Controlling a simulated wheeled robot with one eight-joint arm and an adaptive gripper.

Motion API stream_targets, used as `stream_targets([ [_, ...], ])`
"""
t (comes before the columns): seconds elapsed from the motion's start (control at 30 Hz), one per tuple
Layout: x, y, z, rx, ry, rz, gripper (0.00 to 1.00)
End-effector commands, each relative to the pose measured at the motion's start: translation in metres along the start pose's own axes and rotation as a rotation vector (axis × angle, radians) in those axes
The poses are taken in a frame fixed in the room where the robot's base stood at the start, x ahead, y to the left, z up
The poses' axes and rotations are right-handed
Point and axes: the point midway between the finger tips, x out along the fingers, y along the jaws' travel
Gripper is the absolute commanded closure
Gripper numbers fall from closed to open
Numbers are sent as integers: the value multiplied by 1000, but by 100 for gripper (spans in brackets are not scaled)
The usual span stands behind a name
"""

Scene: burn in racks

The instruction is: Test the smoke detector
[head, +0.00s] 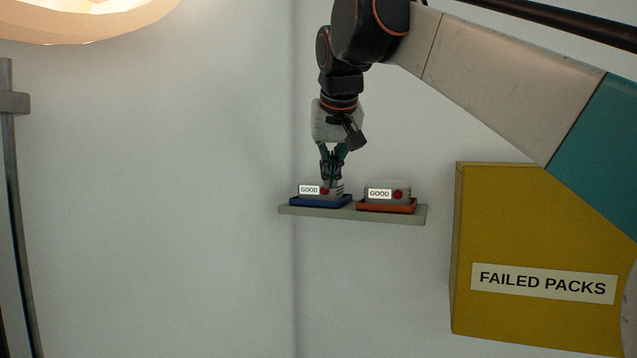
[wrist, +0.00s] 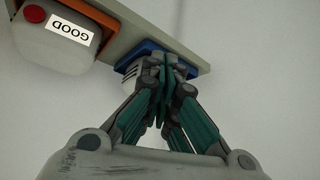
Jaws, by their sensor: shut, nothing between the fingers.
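No thing in view is marked as a smoke detector. Two small grey units with a white GOOD label and a red round button stand on a shelf. The left unit (head: 308,190) is in a blue tray (head: 322,203). The right unit (head: 380,193) is in an orange tray (head: 386,209); it also shows in the wrist view (wrist: 48,45). My gripper (head: 333,180) points down, shut and empty, at the left unit's top, by its red button. Whether it touches is unclear. In the wrist view the fingers (wrist: 165,68) hide most of that unit.
The narrow grey shelf (head: 352,214) is on the wall near the room corner. A yellow box (head: 500,225) labelled FAILED PACKS is at the right, below my arm. A lit lamp (head: 85,18) is at upper left and a grey upright post (head: 12,180) at far left.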

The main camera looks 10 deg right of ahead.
Motion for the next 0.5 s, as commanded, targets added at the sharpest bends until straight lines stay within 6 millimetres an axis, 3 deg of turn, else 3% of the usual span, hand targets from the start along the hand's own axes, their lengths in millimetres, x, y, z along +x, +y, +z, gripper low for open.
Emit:
stream_targets([
  [0.03, -16, 0, 4, -2, 0, -2, 100],
  [0.2, -52, -1, 5, -3, 0, -2, 100],
  [0.5, -90, -1, 5, -3, 0, -3, 100],
])
